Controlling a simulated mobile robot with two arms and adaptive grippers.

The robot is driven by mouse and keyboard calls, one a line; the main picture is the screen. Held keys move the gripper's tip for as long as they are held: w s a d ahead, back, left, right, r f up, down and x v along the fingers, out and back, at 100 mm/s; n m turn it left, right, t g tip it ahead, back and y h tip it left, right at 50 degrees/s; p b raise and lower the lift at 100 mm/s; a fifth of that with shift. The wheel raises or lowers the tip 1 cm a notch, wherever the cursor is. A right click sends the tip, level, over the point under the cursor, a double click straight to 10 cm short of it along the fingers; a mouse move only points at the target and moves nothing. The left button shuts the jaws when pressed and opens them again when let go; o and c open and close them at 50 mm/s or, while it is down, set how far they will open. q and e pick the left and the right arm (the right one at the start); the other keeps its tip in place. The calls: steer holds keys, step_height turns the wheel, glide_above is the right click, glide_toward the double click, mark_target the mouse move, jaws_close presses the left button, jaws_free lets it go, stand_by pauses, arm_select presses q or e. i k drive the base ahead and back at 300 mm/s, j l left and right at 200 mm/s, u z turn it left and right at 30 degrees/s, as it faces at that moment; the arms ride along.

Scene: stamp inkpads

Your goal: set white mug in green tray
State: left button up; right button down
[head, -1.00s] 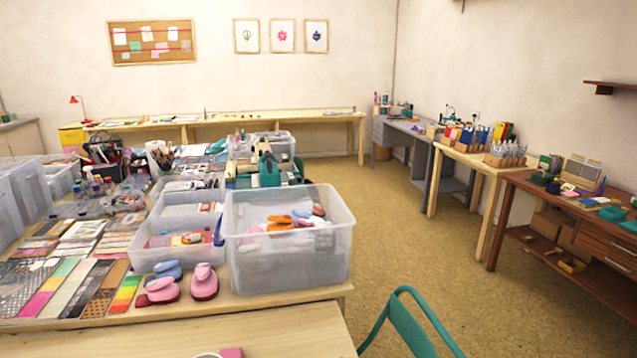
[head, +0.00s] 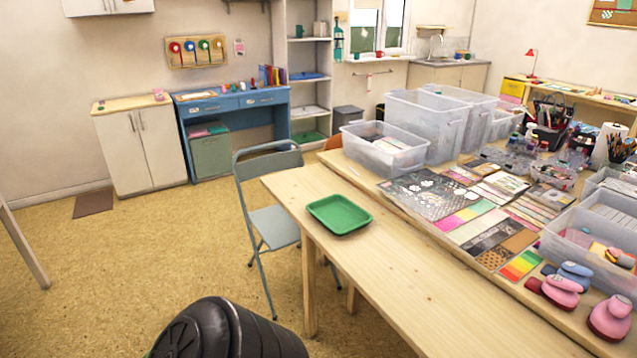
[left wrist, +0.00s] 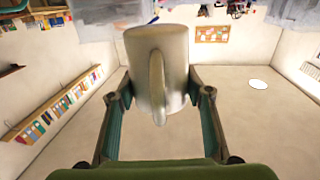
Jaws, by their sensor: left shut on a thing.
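The white mug (left wrist: 136,60) is in the left wrist view, with its handle facing the camera. My left gripper (left wrist: 160,88) is shut on it, one finger on each side of the mug's body. The inside of the mug is hidden. The green tray (head: 340,214) lies flat and empty on the near wooden table in the head view, close to its left end. The mug and my left gripper do not show in the head view, so their distance from the tray cannot be told. My right gripper is in neither view.
A grey folding chair (head: 272,222) stands left of the table. Clear plastic bins (head: 424,124) and patterned sheets stand behind the tray; pink punches (head: 562,290) lie at right. The tabletop (head: 400,272) in front of the tray is bare. Floor at left is open.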

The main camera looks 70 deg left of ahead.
mark_target(324, 218)
steer(key=i+j+u, duration=0.15)
steer(key=j, duration=0.3)
steer(key=j+u, duration=0.15)
steer(key=j, duration=0.35)
steer(key=i+j+u, duration=0.2)
steer(key=j, duration=0.2)
steer(key=i+j+u, duration=0.15)
steer(key=j, duration=0.3)
steer(key=i+j+u, duration=0.15)
steer(key=j, duration=0.25)
steer(key=i+j+u, duration=0.15)
steer(key=j, duration=0.25)
steer(key=i, duration=0.05)
